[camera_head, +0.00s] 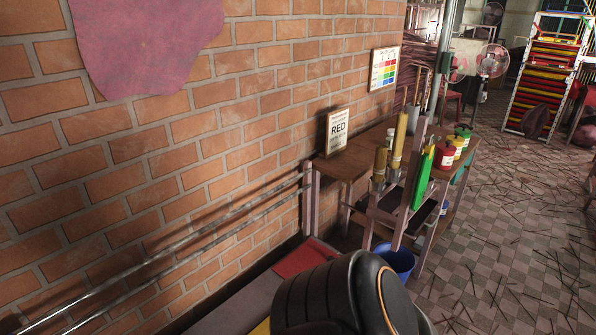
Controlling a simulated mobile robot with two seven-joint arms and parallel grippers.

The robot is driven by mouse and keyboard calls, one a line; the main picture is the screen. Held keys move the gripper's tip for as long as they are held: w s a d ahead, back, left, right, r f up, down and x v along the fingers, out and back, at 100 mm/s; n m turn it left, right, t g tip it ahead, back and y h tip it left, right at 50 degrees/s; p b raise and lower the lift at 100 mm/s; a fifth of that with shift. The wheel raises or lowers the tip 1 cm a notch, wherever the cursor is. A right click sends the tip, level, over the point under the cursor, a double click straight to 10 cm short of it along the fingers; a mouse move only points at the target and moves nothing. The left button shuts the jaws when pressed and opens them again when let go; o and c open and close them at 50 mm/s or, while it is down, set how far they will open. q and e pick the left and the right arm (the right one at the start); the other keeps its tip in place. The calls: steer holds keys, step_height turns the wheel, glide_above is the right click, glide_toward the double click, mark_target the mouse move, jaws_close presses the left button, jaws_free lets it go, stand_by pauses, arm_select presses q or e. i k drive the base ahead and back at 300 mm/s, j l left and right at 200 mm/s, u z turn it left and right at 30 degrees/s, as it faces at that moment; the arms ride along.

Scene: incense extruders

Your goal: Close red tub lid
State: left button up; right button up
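A small red tub (444,156) with a pale label stands on the wooden workbench, at the front of a row of coloured tubs. It is too small to tell whether its lid is open or shut. A flat red piece (304,258) lies low by the brick wall, left of the bench. Its lower right is hidden behind a black rounded arm part of mine, and I cannot tell whether it is a lid. Neither of my grippers shows in the head view.
A yellow tub (458,142) and a green tub (463,132) stand behind the red one. The wooden bench (342,166) holds a RED sign (337,131) and upright brown cylinders. A blue bucket (396,261) stands below. Sticks litter the open tiled floor (500,240) at right.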

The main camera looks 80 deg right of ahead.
mark_target(311, 255)
steer(key=z, duration=2.65)
steer(key=i+l, duration=0.15)
steer(key=l, duration=0.2)
steer(key=i+l, duration=0.15)
steer(key=l, duration=0.2)
steer(key=i+l+u, duration=0.1)
steer(key=l, duration=0.25)
steer(key=i+l, duration=0.35)
steer(key=l, duration=0.35)
steer(key=i+l+u, duration=0.1)
steer(key=l, duration=0.25)
steer(key=i, duration=0.05)
